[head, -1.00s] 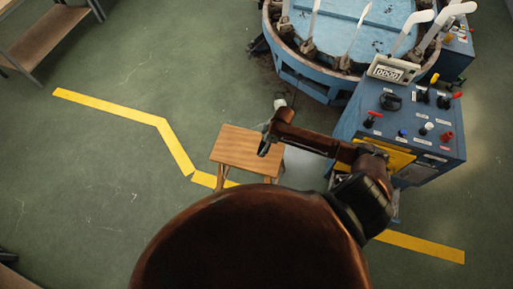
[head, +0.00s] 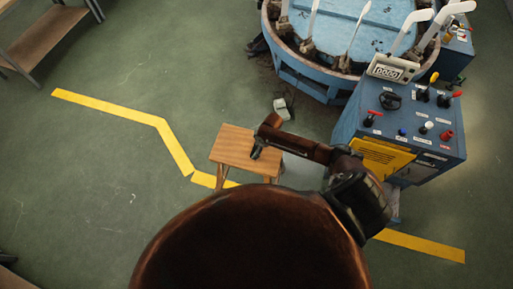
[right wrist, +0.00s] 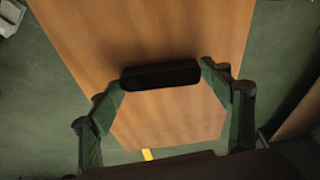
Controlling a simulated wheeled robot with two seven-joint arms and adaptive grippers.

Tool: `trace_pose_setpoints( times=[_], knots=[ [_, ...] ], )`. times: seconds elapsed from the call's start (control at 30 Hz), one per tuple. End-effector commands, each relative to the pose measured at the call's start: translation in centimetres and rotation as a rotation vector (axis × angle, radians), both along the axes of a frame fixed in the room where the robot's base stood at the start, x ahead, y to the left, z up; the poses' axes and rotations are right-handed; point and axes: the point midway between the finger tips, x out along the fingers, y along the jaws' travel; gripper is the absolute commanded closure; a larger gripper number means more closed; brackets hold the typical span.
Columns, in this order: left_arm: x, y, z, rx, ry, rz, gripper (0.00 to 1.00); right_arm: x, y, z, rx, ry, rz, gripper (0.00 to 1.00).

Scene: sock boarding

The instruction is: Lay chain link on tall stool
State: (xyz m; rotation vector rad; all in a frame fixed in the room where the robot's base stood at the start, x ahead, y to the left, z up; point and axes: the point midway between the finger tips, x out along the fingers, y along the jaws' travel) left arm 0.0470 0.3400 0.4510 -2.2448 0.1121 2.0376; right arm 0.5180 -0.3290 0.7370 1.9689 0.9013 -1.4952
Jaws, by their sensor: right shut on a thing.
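The tall stool (head: 230,150) has a square wooden top and stands on the green floor, in the middle of the head view. My right gripper (head: 256,154) is over the right part of its top. In the right wrist view the wooden top (right wrist: 150,28) fills the middle. There my right gripper (right wrist: 160,76) is shut on a black bar-like thing, which I take as the chain link (right wrist: 160,75). It lies crosswise between the fingertips, over the top, with a dark shadow beside it. I cannot tell whether it touches the wood. My left gripper is not in view.
A blue control cabinet (head: 350,120) with levers and knobs stands right of the stool, near my right arm. A round blue machine (head: 300,80) is behind. A small grey thing (head: 283,108) lies on the floor beyond the stool. Floor to the left is clear, with yellow tape (head: 110,107).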

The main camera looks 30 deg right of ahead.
Motion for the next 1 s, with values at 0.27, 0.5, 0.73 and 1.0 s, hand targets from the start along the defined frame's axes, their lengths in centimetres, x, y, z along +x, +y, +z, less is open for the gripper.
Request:
trace_pose_setpoints(
  times=[0.27, 0.5, 0.73, 1.0],
  knots=[
    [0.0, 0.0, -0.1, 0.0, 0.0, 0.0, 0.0, 0.0, 0.0, -0.2, 0.0, 0.0, 0.0, 0.15],
    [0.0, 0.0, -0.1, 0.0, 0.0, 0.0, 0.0, 0.0, 0.0, -0.2, 0.0, 0.0, 0.0, 0.11],
    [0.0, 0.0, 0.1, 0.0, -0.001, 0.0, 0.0, -0.1, -0.2, 0.7, 0.0, -0.002, 0.001, 0.11],
    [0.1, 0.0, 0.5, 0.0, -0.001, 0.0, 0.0, -1.0, -1.3, 5.7, -0.002, -0.002, 0.001, 0.11]
  ],
)
